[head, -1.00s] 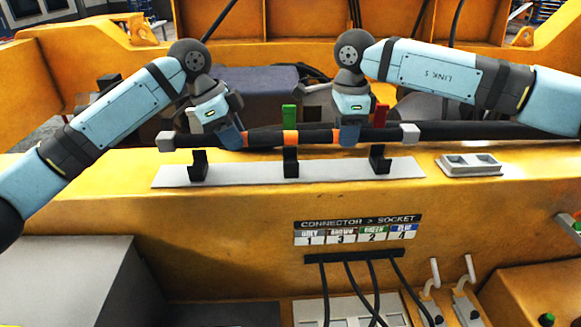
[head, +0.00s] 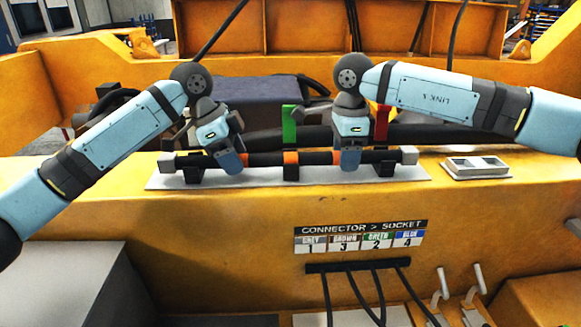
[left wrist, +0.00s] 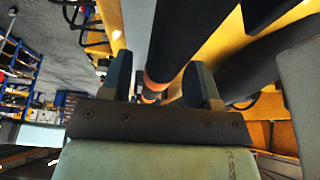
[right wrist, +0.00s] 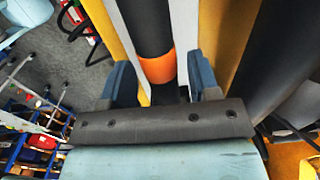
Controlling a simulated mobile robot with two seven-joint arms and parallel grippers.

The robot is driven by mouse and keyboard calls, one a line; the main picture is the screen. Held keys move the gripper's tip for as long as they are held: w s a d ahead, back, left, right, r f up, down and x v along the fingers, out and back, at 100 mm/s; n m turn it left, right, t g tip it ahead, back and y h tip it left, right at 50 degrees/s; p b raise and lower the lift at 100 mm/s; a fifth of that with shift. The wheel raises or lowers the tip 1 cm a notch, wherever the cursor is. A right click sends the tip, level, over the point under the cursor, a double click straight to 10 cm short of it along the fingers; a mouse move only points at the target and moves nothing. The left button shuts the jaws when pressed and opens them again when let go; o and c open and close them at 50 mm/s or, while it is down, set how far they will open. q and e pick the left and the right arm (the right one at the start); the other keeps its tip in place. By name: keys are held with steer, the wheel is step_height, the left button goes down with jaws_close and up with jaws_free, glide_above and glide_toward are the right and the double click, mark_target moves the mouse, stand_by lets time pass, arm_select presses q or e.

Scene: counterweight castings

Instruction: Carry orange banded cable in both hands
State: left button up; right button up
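The orange banded cable (head: 320,157), a straight black bar with orange bands and grey block ends, lies level along the black hooks (head: 291,173) on a pale plate (head: 409,172). My left gripper (head: 232,163) straddles it near its left end. In the left wrist view the cable (left wrist: 173,48) passes between the two fingers with a gap beside it. My right gripper (head: 347,160) straddles it right of the middle. In the right wrist view an orange band (right wrist: 158,68) shows between parted fingers, with a gap on one side. Both look open.
A green upright tab (head: 289,125) and a red one (head: 382,120) stand behind the cable. A thicker black hose (head: 440,133) runs behind. A grey socket box (head: 474,167) sits at right. A connector label (head: 361,236) is on the yellow front face below.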

arm_select(q)
steer(key=o, duration=0.8)
steer(key=v, duration=1.2)
arm_select(e)
steer(key=shift+o, duration=0.2)
steer(key=o, duration=0.7)
steer(key=shift+o, duration=0.2)
steer(key=shift+r, duration=0.1)
step_height(320, 180, up, 12)
